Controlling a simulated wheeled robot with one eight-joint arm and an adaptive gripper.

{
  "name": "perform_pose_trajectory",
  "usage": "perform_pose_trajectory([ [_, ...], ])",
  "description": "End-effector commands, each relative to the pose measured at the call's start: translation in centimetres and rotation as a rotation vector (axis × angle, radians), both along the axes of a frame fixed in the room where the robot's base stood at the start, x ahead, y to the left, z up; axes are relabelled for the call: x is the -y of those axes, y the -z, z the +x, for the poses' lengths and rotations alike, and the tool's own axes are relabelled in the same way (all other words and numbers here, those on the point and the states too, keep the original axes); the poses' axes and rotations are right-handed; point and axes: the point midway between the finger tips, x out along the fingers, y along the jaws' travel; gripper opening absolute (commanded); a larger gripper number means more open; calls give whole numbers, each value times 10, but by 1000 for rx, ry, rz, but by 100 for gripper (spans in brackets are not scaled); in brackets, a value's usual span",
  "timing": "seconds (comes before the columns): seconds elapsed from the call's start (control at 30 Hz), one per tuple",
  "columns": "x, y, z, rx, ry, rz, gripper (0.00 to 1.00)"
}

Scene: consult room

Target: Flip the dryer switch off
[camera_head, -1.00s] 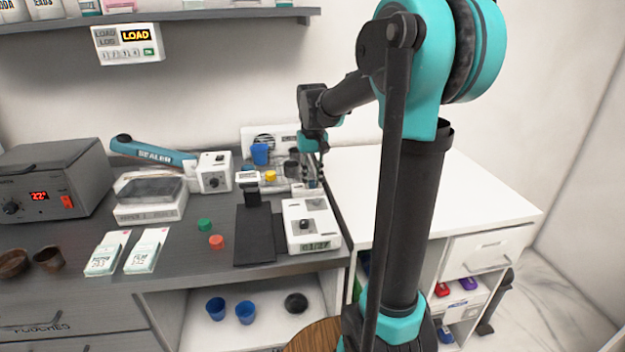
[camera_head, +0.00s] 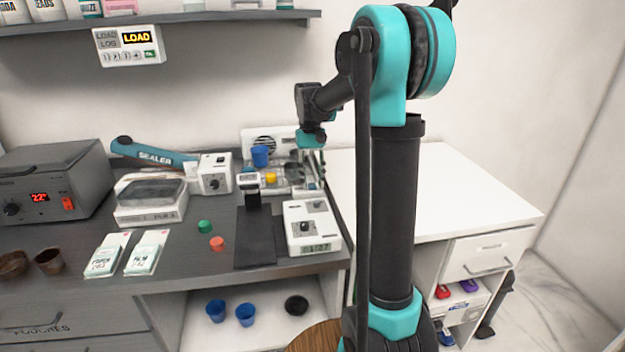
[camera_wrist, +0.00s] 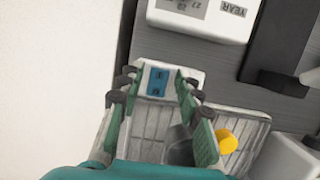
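A white block with a blue switch plate (camera_wrist: 158,80) carrying small white marks shows in the wrist view. It stands at the end of a pale ribbed tray (camera_wrist: 146,130). I cannot tell which way the switch is set. My gripper (camera_wrist: 160,84) is open, with its green fingers apart and the plate between their tips in the picture. Whether they touch it is not clear. In the head view, a white unit with a round fan grille (camera_head: 264,142), apparently the dryer, stands at the desk's back. My gripper (camera_head: 318,172) points down at its right.
A blue cup (camera_head: 260,156) and a yellow piece (camera_head: 271,178) are near the tray. A white date device (camera_head: 312,230) and black stand (camera_head: 254,235) are in front. A grey heater box (camera_head: 55,180) is far left. The white counter (camera_head: 460,190) is clear.

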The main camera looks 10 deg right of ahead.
Motion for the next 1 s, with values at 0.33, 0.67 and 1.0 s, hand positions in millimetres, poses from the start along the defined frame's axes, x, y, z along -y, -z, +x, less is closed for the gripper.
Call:
perform_pose_trajectory([
  [0.33,0,-2,1,1,0,0,41],
  [0.67,0,-48,13,1,0,0,41],
  [1.0,0,-105,28,0,0,0,41],
])
